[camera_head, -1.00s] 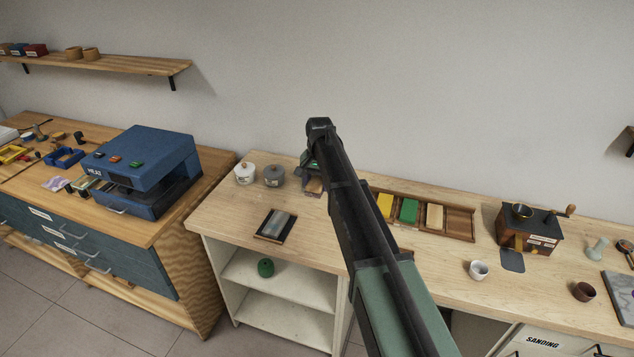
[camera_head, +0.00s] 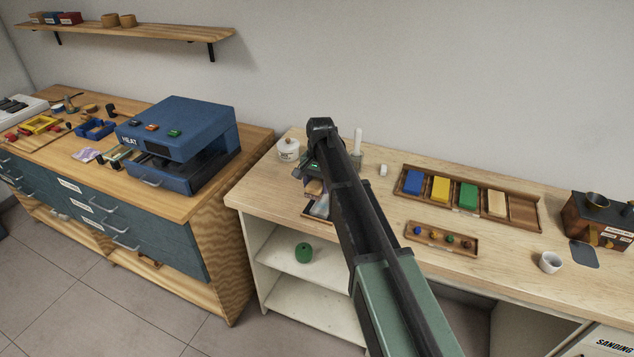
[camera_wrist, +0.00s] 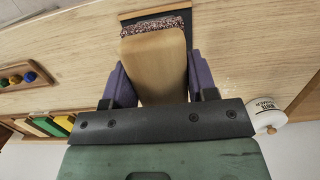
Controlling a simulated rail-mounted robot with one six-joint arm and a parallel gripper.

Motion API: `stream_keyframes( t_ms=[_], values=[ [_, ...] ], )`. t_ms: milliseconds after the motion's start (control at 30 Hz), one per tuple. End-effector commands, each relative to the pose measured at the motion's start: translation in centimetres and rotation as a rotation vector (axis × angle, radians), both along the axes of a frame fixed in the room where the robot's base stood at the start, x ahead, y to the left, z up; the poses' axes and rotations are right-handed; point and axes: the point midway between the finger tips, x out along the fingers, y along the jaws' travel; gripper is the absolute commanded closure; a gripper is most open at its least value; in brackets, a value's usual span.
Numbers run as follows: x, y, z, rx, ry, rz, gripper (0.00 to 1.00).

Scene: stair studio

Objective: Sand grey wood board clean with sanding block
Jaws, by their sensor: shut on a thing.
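My gripper (camera_wrist: 160,80) is shut on the sanding block (camera_wrist: 156,62), a tan wooden block with a speckled gritty end, held between its two purple fingers. In the head view the block (camera_head: 314,187) shows beside my dark arm. The grey wood board (camera_head: 320,206) lies in a dark frame on the light bench, just below the block in the picture and partly hidden by my arm. In the wrist view the dark frame (camera_wrist: 130,15) shows behind the gritty end. I cannot tell whether the block touches the board.
A white lidded jar (camera_head: 288,150) stands behind and left of the board. To the right are a tray with coloured blocks (camera_head: 407,170), a small tray of knobs (camera_head: 415,232) and a white cup (camera_head: 550,262). A blue heat press (camera_head: 180,130) stands on the left bench.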

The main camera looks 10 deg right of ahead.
Motion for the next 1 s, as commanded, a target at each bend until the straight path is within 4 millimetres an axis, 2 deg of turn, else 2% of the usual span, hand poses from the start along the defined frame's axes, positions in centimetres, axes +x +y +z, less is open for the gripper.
stream_keyframes(
  t_ms=[167, 967, 1000],
  values=[
    [0.0, 0.0, -0.7, 0.0, 0.0, 0.001, 0.66],
    [0.0, 0.0, -7.9, 0.0, -0.001, 0.003, 0.66],
    [0.4, -0.1, -7.6, -0.001, -0.002, 0.003, 0.66]
  ],
)
